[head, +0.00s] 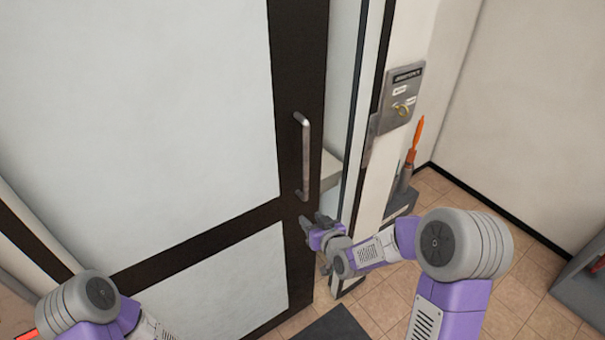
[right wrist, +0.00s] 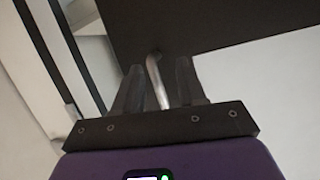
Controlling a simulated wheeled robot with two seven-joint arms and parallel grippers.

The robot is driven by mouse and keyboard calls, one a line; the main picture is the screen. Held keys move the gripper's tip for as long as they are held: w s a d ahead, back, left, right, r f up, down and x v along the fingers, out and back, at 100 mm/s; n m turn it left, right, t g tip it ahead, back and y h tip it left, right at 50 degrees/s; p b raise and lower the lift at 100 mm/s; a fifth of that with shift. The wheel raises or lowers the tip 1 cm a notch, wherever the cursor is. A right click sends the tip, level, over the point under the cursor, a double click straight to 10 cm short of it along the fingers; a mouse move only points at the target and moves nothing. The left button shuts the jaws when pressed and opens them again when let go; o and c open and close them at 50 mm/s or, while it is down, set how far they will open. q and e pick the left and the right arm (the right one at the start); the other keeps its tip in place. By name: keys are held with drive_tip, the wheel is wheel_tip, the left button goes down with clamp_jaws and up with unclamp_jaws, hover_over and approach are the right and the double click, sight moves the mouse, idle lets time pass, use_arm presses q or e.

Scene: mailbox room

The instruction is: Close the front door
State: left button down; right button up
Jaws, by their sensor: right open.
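The front door (head: 150,100) has pale panels in a dark brown frame and fills the left and middle of the head view. It stands ajar, with a gap between its right edge and the jamb. A silver vertical bar handle (head: 304,155) is on its right stile. My right gripper (head: 312,226) is just below the handle, near the door's edge. In the right wrist view the handle (right wrist: 156,82) shows between the two open fingers (right wrist: 158,75); I cannot tell whether they touch it. My left arm shows at lower left, but its gripper is out of view.
A metal lock plate with a key (head: 398,98) is on the wall right of the doorway. An orange-handled object (head: 416,140) stands in a grey holder behind my right arm. A grey box (head: 582,285) is at the far right. Tiled floor (head: 520,270) lies clear between.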

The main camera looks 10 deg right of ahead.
sight(307, 168)
wheel_tip(307, 168, up, 12)
drive_tip(key=w+d+n+t, duration=0.1)
drive_tip(key=w+d+t, duration=0.1)
drive_tip(key=w+t, duration=0.15)
drive_tip(key=shift+t, duration=0.25)
drive_tip(key=w, duration=0.2)
drive_tip(key=w+a, duration=0.1)
drive_tip(key=w, duration=0.2)
drive_tip(key=shift+w+a, duration=0.15)
drive_tip(key=shift+w, duration=0.1)
drive_tip(key=shift+w+a, duration=0.1)
drive_tip(key=shift+w, duration=0.4)
clamp_jaws()
